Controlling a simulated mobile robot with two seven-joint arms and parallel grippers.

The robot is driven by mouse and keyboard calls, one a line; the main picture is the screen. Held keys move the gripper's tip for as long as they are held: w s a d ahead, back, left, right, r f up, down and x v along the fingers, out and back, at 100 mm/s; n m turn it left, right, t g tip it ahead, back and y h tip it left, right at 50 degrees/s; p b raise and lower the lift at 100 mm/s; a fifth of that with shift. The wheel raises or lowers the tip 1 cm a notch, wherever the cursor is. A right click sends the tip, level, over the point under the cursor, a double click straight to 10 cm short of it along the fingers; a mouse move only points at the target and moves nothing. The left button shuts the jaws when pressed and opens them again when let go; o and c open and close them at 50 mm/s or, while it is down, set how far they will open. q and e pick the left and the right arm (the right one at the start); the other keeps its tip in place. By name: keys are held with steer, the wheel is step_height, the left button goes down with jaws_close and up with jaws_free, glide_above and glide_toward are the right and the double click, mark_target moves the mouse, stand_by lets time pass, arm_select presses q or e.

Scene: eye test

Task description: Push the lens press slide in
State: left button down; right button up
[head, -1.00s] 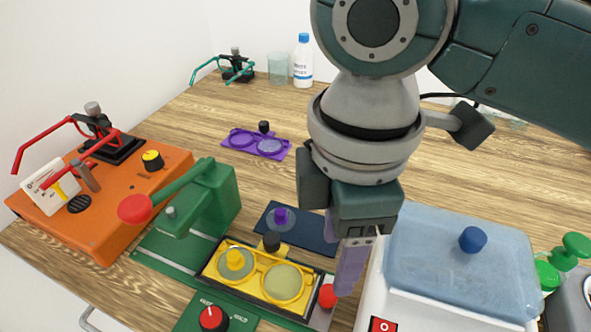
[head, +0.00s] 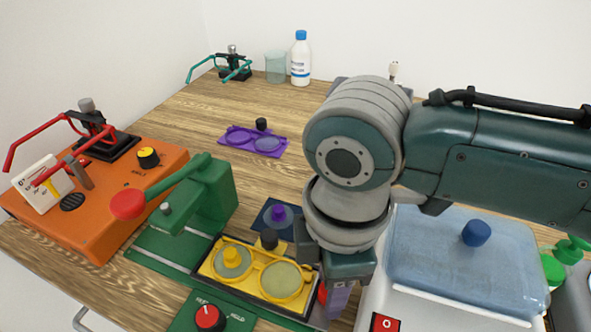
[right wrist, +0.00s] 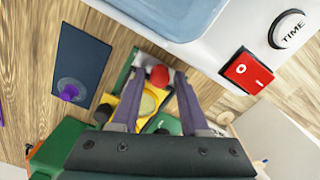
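The green lens press (head: 212,205) stands at the front of the table, its red-tipped lever (head: 127,204) pointing left. Its slide (head: 208,277) sticks out to the right and carries a yellow two-ring frame (head: 283,281) with lenses. The slide's red knob (head: 322,292) is partly hidden behind my right gripper (head: 338,302). In the right wrist view the red knob (right wrist: 159,76) shows between the two spread purple fingers of my right gripper (right wrist: 158,73). I cannot tell whether they touch it. That gripper is open with nothing clamped. My left gripper is not in view.
A white machine with a blue lid (head: 450,255) stands close right of my right gripper. A dark blue pad (head: 272,216) with a purple-knobbed lens lies behind the slide. An orange box (head: 95,205) stands left. A purple frame (head: 252,141) lies farther back on open table.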

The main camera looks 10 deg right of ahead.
jaws_close()
stand_by(1.1)
